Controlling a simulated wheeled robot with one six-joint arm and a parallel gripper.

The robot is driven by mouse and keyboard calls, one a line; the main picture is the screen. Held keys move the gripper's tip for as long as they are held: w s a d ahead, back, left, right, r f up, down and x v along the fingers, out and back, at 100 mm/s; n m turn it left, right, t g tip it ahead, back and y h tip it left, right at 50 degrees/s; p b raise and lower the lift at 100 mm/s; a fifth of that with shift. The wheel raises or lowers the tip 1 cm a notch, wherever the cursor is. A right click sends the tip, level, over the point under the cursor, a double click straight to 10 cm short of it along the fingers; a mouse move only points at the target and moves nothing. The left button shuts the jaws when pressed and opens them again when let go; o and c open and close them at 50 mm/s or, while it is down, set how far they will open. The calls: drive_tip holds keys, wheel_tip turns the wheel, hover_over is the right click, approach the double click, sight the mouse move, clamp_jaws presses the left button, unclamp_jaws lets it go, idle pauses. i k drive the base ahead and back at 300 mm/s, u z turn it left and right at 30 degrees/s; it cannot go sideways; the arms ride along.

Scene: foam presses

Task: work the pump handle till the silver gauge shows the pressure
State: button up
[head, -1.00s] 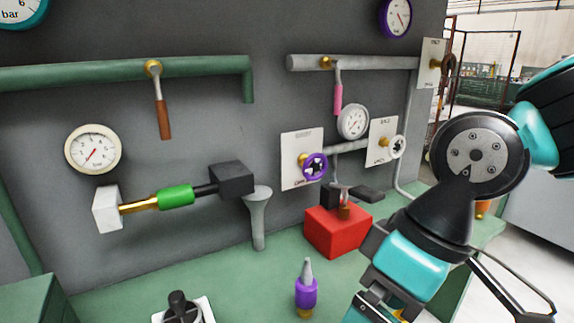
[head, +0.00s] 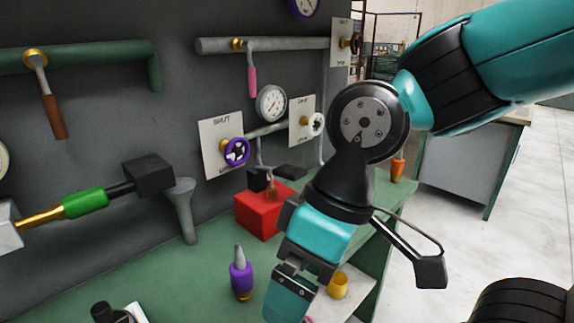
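The silver-rimmed gauge (head: 271,104) hangs on the grey wall left of my arm; its needle is too small to read exactly. Below it on the green bench stands a red box (head: 262,213) with dark metal parts on top. A short dark lever (head: 290,172) above the box looks like the pump handle, though I cannot be sure. My gripper (head: 290,298) points down at the bottom of the picture, in front of and below the red box, apart from the lever. Its fingertips are not clearly visible, so its opening does not show.
A purple valve wheel (head: 236,152) and a white one (head: 316,124) sit near the gauge. A pink-handled lever (head: 252,82) hangs above.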

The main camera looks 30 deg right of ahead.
sight(292, 173)
drive_tip(key=z, duration=0.3)
drive_tip(key=k, duration=0.7)
drive_tip(key=z, duration=0.6)
drive_tip(key=k, duration=0.65)
drive_tip(key=u, duration=0.25)
drive_tip(key=i, duration=0.5)
drive_tip(key=u, duration=0.7)
drive_tip(key=i, duration=1.3)
drive_tip(key=z, duration=0.65)
